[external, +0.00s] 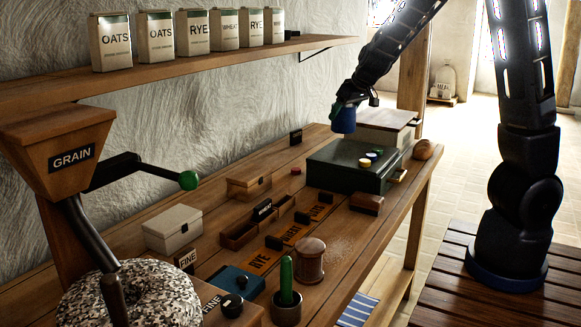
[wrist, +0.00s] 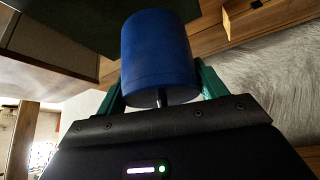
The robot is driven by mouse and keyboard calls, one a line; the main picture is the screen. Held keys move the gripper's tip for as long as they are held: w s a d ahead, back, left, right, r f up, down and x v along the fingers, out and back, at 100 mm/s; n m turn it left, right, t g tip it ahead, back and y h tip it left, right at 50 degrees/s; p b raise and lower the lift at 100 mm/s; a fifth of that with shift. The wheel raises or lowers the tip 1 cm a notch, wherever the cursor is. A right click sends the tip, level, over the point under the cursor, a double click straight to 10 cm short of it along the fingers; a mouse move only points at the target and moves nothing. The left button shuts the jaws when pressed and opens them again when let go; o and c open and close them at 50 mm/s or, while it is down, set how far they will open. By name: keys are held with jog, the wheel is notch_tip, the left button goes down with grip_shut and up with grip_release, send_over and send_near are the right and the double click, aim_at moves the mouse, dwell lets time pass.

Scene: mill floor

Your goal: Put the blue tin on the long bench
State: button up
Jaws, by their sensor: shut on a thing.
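My gripper (external: 345,106) is shut on the blue tin (external: 343,121), a small plain cylinder. In the wrist view the blue tin (wrist: 160,48) sits between my two green fingers and covers much of what lies beyond it. In the external view the tin is held in the air over the far part of the long bench (external: 366,226), above and behind the dark green box. A gap shows between the tin and the things below, though its exact height is hard to tell.
The dark green box (external: 345,168) has small round pieces on top. A pale lidded chest (external: 385,122) stands behind it. Trays, boxes and labels crowd the bench's middle. A shelf (external: 210,62) with bags runs along the wall. A grain mill (external: 60,140) stands near left.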

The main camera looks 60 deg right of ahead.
jog(key=s+a+f+n+y, duration=0.1)
jog(key=a+f+n+y, duration=0.15)
jog(key=a+n, duration=0.35)
jog(key=s+a+f+n+y, duration=0.2)
jog(key=a+n+y, duration=0.15)
jog(key=a, duration=0.45)
jog(key=s+a+r+n+g+y, duration=0.1)
jog(key=s+a+r+n+g, duration=0.2)
jog(key=s+a+n, duration=0.4)
jog(key=s+a+r+n+g+y, duration=0.2)
jog(key=a+r+n+g, duration=0.15)
jog(key=a+n, duration=0.45)
jog(key=f, duration=0.7)
jog(key=a+f+m, duration=0.1)
jog(key=f, duration=0.6)
jog(key=a+f+m, duration=0.1)
jog(key=f, duration=0.6)
jog(key=o, duration=1)
jog(key=shift+o, duration=0.2)
jog(key=shift+r, duration=0.1)
